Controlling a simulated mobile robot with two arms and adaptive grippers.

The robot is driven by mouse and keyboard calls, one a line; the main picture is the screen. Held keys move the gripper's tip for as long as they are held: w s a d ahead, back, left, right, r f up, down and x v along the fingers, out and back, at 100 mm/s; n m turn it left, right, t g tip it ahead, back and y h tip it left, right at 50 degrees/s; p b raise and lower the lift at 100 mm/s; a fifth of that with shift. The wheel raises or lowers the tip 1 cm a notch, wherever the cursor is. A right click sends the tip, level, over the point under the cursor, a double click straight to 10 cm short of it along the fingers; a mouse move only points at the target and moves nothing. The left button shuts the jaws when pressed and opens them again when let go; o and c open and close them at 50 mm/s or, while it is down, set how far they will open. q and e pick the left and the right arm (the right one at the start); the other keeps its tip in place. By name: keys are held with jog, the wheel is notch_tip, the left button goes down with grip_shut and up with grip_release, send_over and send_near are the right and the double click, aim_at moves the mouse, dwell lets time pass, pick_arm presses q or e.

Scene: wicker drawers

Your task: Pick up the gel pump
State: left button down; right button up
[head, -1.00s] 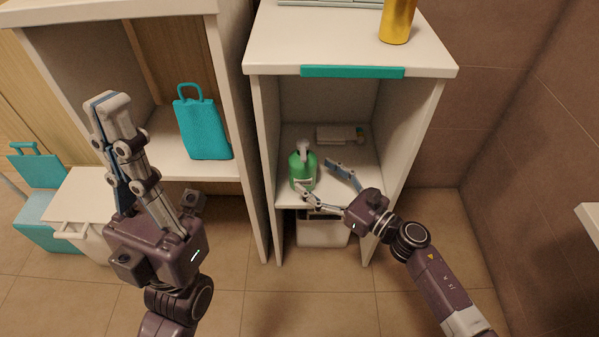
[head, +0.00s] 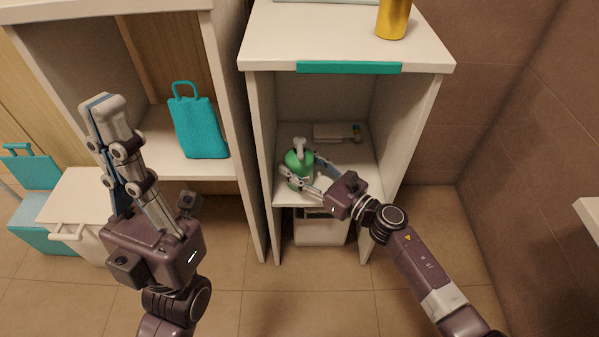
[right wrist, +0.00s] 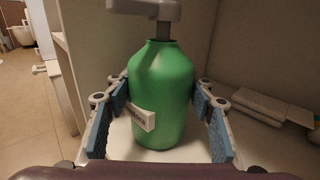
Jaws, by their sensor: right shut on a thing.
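The gel pump (head: 297,160) is a green bottle with a grey pump head, standing upright on the shelf of the open white cabinet. In the right wrist view the gel pump (right wrist: 163,85) fills the middle, with a small white label on its front and the top of the pump head cut off. My right gripper (head: 305,172) is shut on the bottle, with a blue-padded finger on each side. My left gripper (head: 103,108) is raised at the left, away from the bottle, its fingers overlapping in the view.
A white cabinet (head: 255,130) encloses the shelf with side walls and a top. Small pale items (head: 335,132) lie behind the bottle. A gold bottle (head: 393,18) stands on top. A teal bag (head: 200,128) stands in the left compartment. A white bin sits below.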

jog(key=c, duration=0.3)
jog(key=shift+r, duration=0.15)
